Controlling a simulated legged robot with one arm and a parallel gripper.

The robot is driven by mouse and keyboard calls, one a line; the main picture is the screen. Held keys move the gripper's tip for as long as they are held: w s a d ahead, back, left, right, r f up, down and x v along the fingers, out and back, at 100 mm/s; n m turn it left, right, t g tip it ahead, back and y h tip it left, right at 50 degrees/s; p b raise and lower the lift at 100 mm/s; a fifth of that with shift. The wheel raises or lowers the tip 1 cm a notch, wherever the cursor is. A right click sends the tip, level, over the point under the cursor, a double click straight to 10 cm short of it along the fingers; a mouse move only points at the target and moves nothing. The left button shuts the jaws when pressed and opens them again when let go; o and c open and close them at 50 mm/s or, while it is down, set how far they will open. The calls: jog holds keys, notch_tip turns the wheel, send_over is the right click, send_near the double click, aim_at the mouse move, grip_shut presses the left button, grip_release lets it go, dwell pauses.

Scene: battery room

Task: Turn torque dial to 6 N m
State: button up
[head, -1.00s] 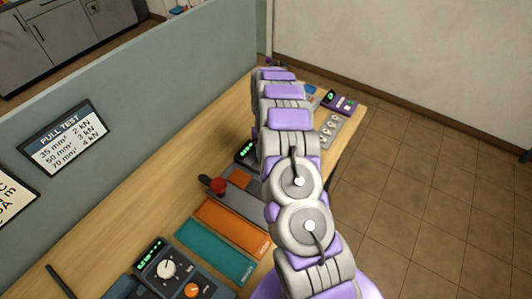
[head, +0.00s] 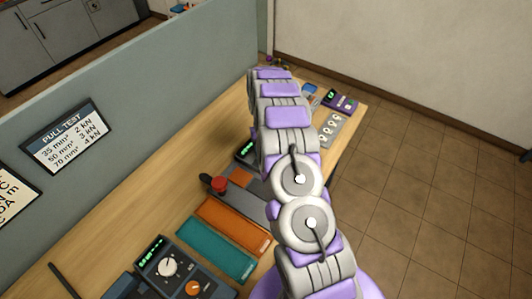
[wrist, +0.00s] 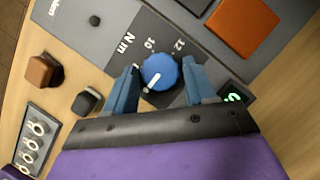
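The torque dial (wrist: 160,72) is a round blue knob with a white pointer line, in the middle of the wrist view. It sits on a dark panel marked "N m", "10" and "12". The pointer line runs toward the lower left of the picture; no number shows at its end. My gripper (wrist: 161,80) has one blue-grey finger on each side of the dial. A green-lit display (wrist: 233,98) is right of the dial, partly cut off by the finger and too small to read surely. In the head view my arm hides the dial.
In the wrist view, a brown block (wrist: 43,71), a dark knob (wrist: 87,102) and a panel of rings (wrist: 32,140) are left; an orange pad (wrist: 243,25) is upper right. In the head view, a red knob (head: 219,184) and a grey divider (head: 150,85) are near my arm.

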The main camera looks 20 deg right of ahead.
jog(key=shift+o, duration=1.1)
jog(key=p+v, duration=0.5)
jog(key=v, duration=1.2)
